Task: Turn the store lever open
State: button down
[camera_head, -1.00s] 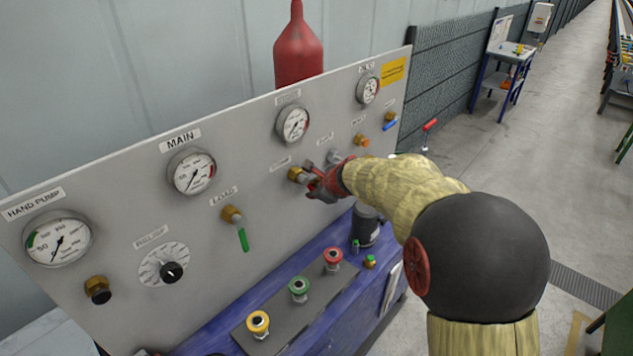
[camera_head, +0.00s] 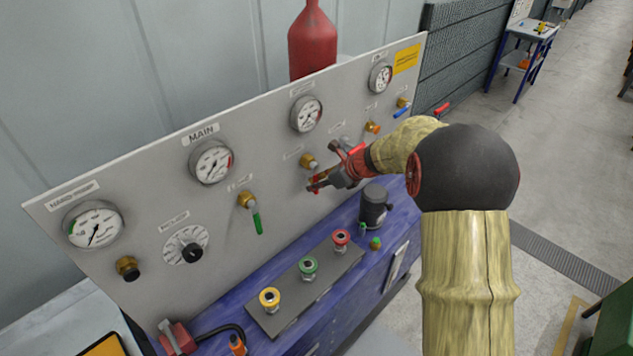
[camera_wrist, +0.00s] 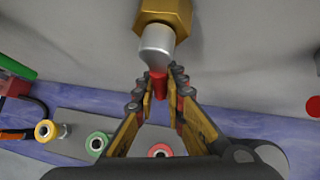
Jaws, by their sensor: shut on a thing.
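The store lever (camera_wrist: 158,84) is red and hangs from a silver stem (camera_wrist: 157,42) under a brass valve (camera_wrist: 168,12) in the wrist view. In the head view the same brass valve (camera_head: 309,161) sits on the grey panel, below and left of the lever's nearest labels, which are too small to read. My gripper (camera_head: 316,187) is just below this valve, its fingers pointing left across the panel face. In the wrist view my gripper (camera_wrist: 159,84) has its fingertips on both sides of the red lever, shut on it. The lever points down and is largely hidden in the head view.
A green lever (camera_head: 257,222) points down on the panel to the left. A blue lever (camera_head: 402,112) is at upper right.

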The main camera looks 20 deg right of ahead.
dwell(0.3)
jog(key=c, duration=1.9)
grip_release()
jog(key=shift+o, duration=0.4)
jog(key=v, duration=1.2)
